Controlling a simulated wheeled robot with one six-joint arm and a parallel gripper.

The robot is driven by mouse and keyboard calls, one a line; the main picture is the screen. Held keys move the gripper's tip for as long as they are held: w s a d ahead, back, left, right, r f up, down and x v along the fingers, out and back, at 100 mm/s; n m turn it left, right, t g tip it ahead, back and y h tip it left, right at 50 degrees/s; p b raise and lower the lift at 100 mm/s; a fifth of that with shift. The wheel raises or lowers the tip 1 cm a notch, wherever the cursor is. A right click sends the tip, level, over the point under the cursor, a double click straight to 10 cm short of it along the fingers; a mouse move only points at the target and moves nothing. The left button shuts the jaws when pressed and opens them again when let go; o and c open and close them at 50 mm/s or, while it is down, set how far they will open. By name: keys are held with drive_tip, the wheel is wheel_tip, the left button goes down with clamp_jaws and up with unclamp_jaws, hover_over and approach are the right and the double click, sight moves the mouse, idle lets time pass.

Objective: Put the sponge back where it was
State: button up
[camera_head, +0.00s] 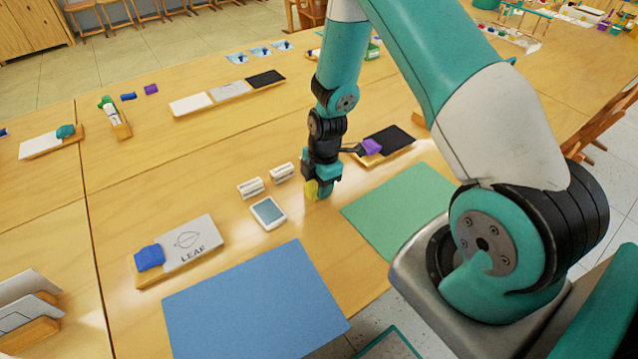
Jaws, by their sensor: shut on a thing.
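My gripper (321,180) points down over the middle of the table and is shut on a small yellow piece, which looks like the sponge (311,191). The yellow piece shows at the gripper's lower left side; the rest of it is hidden by the fingers. Its lower end is at or just above the wooden tabletop; I cannot tell whether it touches. It is right of a small white-framed device (268,212) and left of a green mat (402,210).
Two white labelled blocks (251,188) stand left of my gripper. A blue mat (255,300) lies in front. A LEAF board (190,240) with a blue piece (149,257) is at left.

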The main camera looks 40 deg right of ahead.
drive_tip(key=shift+f, duration=0.2)
drive_tip(key=o, duration=1)
drive_tip(key=shift+c, duration=0.2)
drive_tip(key=shift+r, duration=0.15)
wheel_tip(320, 180, up, 12)
drive_tip(key=d, duration=0.1)
drive_tip(key=s+a+r+m, duration=0.3)
drive_tip(key=a+r, duration=0.4)
drive_tip(key=r, duration=0.1)
drive_tip(key=s+a+r+m+y, duration=0.1)
drive_tip(key=s+a+r+m, duration=0.3)
drive_tip(key=s, duration=0.5)
drive_tip(key=s+a+r+m+y, duration=0.1)
drive_tip(key=s+a+r+m, duration=0.3)
drive_tip(key=s+a+r, duration=0.3)
drive_tip(key=shift+s+r+y+b, duration=0.35)
drive_tip(key=shift+s+r+y, duration=0.1)
drive_tip(key=shift+s, duration=0.5)
